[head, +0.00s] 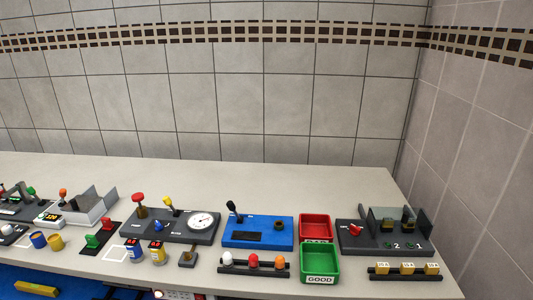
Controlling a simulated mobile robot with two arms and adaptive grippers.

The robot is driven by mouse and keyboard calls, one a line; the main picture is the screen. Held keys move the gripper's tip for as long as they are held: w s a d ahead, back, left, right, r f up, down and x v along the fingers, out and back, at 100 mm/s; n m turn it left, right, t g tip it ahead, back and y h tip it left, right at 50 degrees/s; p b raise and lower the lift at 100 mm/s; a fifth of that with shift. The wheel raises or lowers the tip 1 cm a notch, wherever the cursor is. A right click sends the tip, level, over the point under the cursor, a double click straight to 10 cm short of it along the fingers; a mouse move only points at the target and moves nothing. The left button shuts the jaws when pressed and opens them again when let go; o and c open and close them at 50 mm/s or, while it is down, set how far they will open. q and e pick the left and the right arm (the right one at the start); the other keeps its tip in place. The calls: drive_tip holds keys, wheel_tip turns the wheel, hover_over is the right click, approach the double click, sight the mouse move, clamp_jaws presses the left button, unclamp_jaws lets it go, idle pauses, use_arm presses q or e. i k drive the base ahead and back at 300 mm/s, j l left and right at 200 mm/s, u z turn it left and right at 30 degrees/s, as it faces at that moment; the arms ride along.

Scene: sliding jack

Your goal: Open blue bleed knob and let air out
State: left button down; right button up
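The blue bleed knob (158,226) sits on a dark grey panel (182,234) near the middle left of the bench in the head view. A round white gauge (201,221) is to its right on the same panel. A red mushroom-shaped knob (138,200) on a brass stem stands behind it to the left, and a yellow-tipped lever (168,203) stands behind it. The knob's exact turn and the gauge reading are too small to tell. Neither of my grippers shows in this view, and nothing is seen touching the knob.
Two small cans (157,251) and a brass-coloured post (188,257) stand in front of the panel. To the right are a blue box (258,233) with a black lever, a rack of balls (253,267), red (315,222) and green (320,255) bins, and another dark panel (377,243).

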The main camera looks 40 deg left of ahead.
sight(159, 228)
drive_tip(key=u, duration=1.95)
